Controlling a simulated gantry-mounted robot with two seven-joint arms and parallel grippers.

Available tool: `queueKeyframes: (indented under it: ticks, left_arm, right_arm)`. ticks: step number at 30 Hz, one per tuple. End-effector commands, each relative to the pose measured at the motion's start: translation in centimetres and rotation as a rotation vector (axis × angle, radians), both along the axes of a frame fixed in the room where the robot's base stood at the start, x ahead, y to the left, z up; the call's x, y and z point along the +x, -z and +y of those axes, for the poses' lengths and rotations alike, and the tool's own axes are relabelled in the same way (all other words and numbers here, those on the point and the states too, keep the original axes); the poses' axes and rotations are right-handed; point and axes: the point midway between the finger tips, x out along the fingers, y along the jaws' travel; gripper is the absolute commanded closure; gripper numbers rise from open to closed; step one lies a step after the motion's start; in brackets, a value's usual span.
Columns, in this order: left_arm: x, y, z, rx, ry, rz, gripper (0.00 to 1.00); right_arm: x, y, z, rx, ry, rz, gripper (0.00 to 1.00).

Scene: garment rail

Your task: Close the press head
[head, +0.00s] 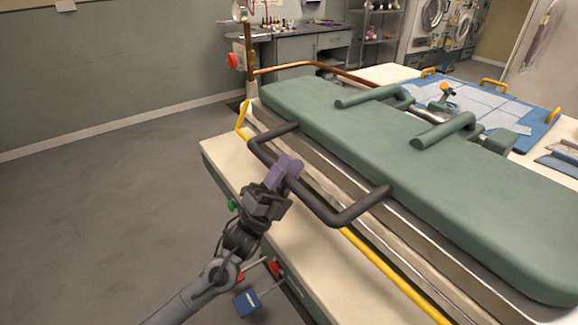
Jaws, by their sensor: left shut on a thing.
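The press head (400,160) is a long green padded slab across the right half of the head view. A black bar handle (325,212) sticks out from its front edge. My left gripper (287,170), with purple fingertips, is shut on this handle near its left end. A grey metal layer (395,235) lies just under the green slab; whether the two touch cannot be told from here. My right gripper is not in view.
A cream worktop (235,160) with a yellow rail (385,275) runs along the front. A copper pipe (310,65) rises behind the press. A blue board (490,95) with orange handles lies behind it. The floor at left is clear.

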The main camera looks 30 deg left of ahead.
Motion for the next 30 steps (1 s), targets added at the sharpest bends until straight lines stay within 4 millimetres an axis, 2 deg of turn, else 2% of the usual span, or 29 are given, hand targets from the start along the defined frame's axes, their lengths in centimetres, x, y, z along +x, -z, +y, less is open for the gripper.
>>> queueKeyframes:
  ticks: [1, 11, 12, 16, 24, 30]
  left_arm:
    - [0.3, 1.0, 0.0, 0.003, -0.002, 0.018, 1.00]
    - [0.4, 1.3, -0.1, 0.005, -0.002, 0.026, 1.00]
    - [0.4, 1.3, -0.1, 0.005, -0.002, 0.026, 0.68]
    - [0.3, 1.2, -0.1, 0.005, 0.000, 0.023, 0.49]
    - [0.1, 0.9, 0.0, 0.003, 0.000, 0.015, 0.49]
    - [-0.8, 2.0, 0.4, 0.003, -0.001, 0.016, 0.49]
  right_arm:
    - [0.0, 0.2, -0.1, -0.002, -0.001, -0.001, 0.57]
    - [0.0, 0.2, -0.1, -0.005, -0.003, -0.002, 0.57]
    - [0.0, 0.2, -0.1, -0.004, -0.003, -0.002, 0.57]
    - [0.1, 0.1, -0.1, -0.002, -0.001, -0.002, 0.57]
    - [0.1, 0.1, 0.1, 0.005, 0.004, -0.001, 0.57]
    - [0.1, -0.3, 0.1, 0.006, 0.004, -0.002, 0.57]
